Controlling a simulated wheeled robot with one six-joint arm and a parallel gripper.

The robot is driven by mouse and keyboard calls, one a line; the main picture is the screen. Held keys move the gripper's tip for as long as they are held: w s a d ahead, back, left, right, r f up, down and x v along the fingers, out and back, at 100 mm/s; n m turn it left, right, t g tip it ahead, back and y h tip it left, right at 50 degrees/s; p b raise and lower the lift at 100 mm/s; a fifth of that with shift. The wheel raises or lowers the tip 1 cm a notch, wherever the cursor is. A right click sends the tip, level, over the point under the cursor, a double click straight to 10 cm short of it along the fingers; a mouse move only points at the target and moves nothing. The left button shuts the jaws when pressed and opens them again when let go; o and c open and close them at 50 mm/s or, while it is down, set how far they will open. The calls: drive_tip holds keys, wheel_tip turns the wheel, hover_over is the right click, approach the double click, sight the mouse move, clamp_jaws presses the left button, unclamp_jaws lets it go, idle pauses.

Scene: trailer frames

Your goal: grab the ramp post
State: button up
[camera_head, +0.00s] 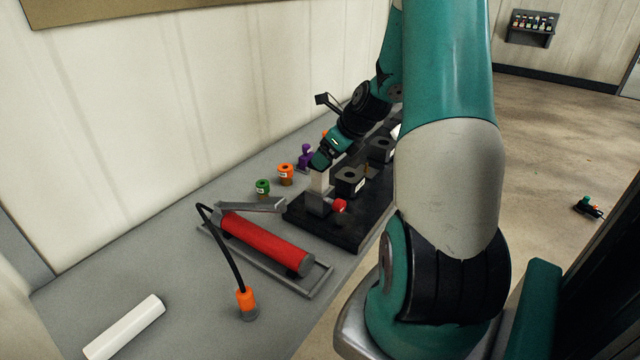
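I cannot tell for sure that this is the ramp post. A small red knob (340,206) is beside the block's right side.
Dark square blocks (349,182) stand right of the gripper. Green (263,187), orange (286,173) and purple (305,156) pieces stand to its left. A red cylinder (265,243) lies in a grey frame, with an orange-ended cable (246,300) nearby. A white bar (124,328) lies at front left.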

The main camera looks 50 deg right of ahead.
sight(320, 186)
drive_tip(key=shift+p+x, duration=0.45)
drive_tip(key=shift+x, duration=2.55)
drive_tip(key=shift+s, duration=0.1)
drive_tip(key=c, duration=1.3)
drive_tip(key=shift+c, duration=1)
drive_tip(key=shift+r, duration=0.1)
